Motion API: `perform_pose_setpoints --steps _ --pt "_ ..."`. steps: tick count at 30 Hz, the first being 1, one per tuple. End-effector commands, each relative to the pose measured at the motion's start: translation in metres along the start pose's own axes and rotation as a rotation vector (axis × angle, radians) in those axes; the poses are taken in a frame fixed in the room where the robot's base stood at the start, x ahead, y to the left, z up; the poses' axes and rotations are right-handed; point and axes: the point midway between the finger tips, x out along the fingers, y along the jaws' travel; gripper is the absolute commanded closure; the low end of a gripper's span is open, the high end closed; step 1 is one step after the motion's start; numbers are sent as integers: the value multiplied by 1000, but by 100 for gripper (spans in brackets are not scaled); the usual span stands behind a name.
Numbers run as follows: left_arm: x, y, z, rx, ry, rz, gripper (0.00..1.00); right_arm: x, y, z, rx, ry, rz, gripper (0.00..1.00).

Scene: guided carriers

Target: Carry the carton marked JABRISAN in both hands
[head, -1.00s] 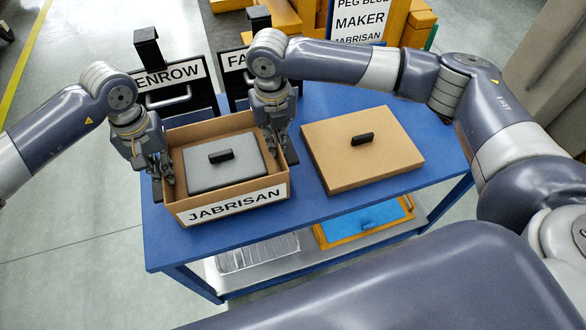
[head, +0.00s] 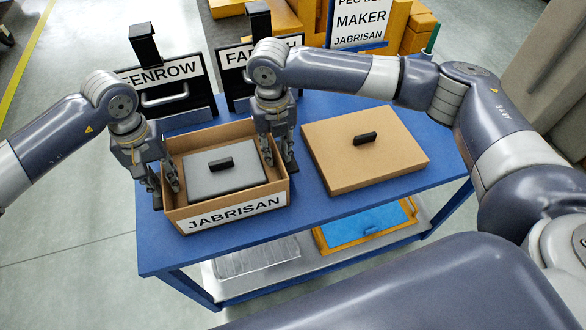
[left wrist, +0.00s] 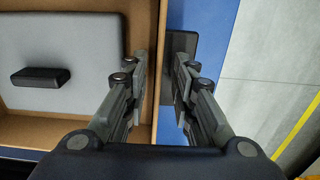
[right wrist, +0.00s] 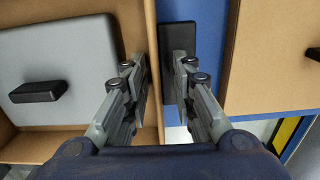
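The carton marked JABRISAN (head: 236,211) is an open-topped brown box on the blue table. A grey block with a black handle (head: 220,164) lies inside it. My left gripper (head: 164,188) is open at the carton's left wall. In the left wrist view the fingers (left wrist: 160,75) straddle the wall (left wrist: 157,100), one inside and one outside, with a gap. My right gripper (head: 279,158) is open at the right wall. In the right wrist view its fingers (right wrist: 160,75) straddle the wall (right wrist: 152,95), with blue table showing in the gap.
A flat closed brown box (head: 340,178) with a black handle lies right of the carton on the blue table (head: 330,208). Black signs FENROW (head: 162,75) and another, partly hidden, stand behind. A lower shelf holds a blue tray (head: 365,225). Yellow crates stand at the back.

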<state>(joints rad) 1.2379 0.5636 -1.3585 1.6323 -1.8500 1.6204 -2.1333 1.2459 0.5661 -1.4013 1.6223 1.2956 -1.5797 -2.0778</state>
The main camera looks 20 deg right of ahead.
Motion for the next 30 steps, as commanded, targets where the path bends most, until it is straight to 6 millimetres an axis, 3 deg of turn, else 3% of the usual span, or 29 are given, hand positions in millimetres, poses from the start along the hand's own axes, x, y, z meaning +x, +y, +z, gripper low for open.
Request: perform_pose_setpoints --steps 7,11,24,30 --pt "-1 2 0 2 1 3 75 0 2 -1 -3 1 3 75" --pt "-12 2 -1 1 3 5 75 0 2 -1 -3 1 4 75" --pt "-98 1 -1 1 4 3 75 0 2 -1 -4 1 4 75" --pt "-118 1 0 1 1 2 75 -1 2 -1 -4 0 5 75"
